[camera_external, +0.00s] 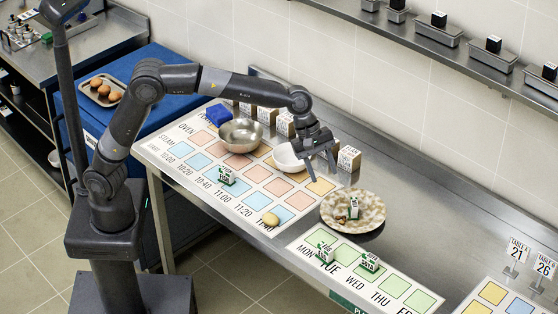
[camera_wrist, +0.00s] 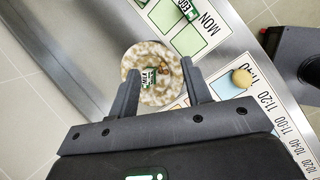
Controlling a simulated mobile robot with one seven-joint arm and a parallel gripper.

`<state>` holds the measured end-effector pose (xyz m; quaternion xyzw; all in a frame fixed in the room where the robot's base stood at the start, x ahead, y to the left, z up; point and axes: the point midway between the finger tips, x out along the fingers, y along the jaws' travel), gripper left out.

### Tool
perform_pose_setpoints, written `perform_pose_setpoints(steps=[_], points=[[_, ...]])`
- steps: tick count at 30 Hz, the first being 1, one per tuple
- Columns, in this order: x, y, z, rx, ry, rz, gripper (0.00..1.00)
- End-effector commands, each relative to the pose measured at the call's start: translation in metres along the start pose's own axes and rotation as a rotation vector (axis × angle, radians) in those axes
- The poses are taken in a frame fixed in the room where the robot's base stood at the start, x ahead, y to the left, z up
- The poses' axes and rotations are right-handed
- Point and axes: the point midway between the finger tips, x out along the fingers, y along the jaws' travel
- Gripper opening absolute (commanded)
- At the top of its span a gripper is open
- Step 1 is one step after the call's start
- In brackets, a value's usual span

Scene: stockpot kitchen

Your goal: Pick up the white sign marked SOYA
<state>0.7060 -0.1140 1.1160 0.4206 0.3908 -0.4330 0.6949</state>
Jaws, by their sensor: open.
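No sign is legible as SOYA in either view. A white block-shaped sign (camera_external: 348,159) stands at the back of the steel table, just right of my gripper; its lettering is too small to read. Similar white signs (camera_external: 285,124) stand in a row further left. A green-and-white sign (camera_external: 354,208) sits on the speckled plate (camera_external: 336,211); in the wrist view this sign (camera_wrist: 149,76) appears to read MILK. My gripper (camera_external: 320,168) is open and empty above the table, beside the white bowl. In the wrist view its fingers (camera_wrist: 160,68) frame the plate (camera_wrist: 148,50) beyond them.
A steel bowl (camera_external: 240,134) and a white bowl (camera_external: 287,158) stand close to my arm. Green-and-white signs (camera_external: 370,262) and a round yellowish item (camera_external: 271,219) lie on the printed mats. Numbered table stands (camera_external: 518,250) are at the right. Bare steel lies behind the plate.

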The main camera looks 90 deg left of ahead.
Motion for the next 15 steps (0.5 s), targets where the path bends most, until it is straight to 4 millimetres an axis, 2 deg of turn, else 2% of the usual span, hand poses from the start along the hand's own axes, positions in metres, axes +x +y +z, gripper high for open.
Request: perform_pose_setpoints(steps=[1, 9, 12, 15], points=[[0.020, 0.008, 0.008, -0.055, 0.004, -0.008, 0.45], [0.114, 0.035, 0.051, -0.370, 0.019, -0.029, 0.45], [0.142, 0.037, 0.064, -0.456, 0.025, -0.034, 0.45], [0.162, 0.038, 0.073, -0.517, 0.029, -0.037, 0.45]])
